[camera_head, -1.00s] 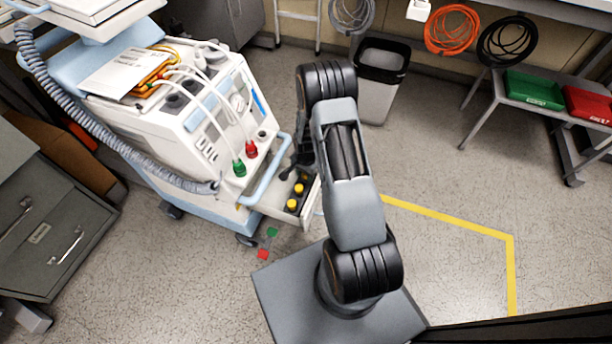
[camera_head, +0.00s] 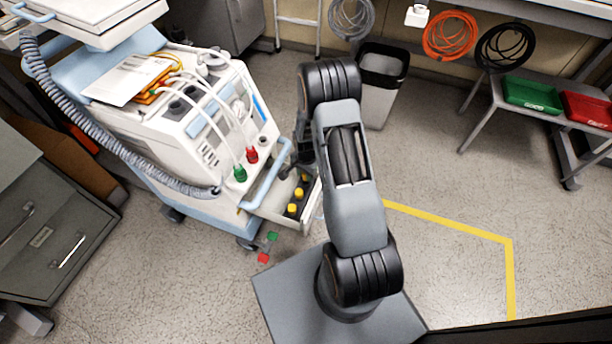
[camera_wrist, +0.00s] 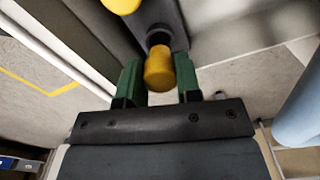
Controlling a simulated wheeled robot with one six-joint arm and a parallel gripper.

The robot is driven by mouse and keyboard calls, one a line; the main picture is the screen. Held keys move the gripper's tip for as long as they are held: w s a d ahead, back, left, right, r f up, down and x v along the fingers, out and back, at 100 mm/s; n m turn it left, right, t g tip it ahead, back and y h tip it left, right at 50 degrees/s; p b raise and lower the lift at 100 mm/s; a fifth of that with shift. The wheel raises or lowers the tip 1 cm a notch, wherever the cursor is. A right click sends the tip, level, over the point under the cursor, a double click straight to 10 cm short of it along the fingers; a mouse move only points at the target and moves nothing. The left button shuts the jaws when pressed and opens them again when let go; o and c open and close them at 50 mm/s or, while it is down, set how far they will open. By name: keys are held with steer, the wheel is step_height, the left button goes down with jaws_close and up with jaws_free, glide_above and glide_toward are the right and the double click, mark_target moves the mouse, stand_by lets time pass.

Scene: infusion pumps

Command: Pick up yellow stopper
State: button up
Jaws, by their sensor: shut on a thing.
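In the wrist view, a yellow stopper (camera_wrist: 159,71) sits between the two green fingers of my gripper (camera_wrist: 159,84), which is shut on it. A dark round opening shows just beyond the stopper. I cannot tell whether the stopper is clear of it. A second yellow stopper (camera_wrist: 121,4) is cut off at the top edge. In the head view, yellow stoppers (camera_head: 292,209) stand in a row in the open drawer (camera_head: 270,207) of the pump cart. My gripper is at that drawer, its fingers mostly hidden or too small to make out.
The white cart (camera_head: 205,125) stands left of my arm, with a pale blue handle (camera_head: 267,177) beside the drawer. Red (camera_head: 252,155) and green (camera_head: 240,174) fittings are on its front. A bin (camera_head: 380,85) stands behind. Floor to the right is clear.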

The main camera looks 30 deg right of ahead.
steer(key=s+a+r+p, duration=0.1)
steer(key=s+r+p, duration=0.3)
steer(key=s+r, duration=0.5)
steer(key=shift+s+a+r+p, duration=0.15)
steer(key=shift+s+r+p, duration=0.2)
steer(key=shift+s, duration=2.15)
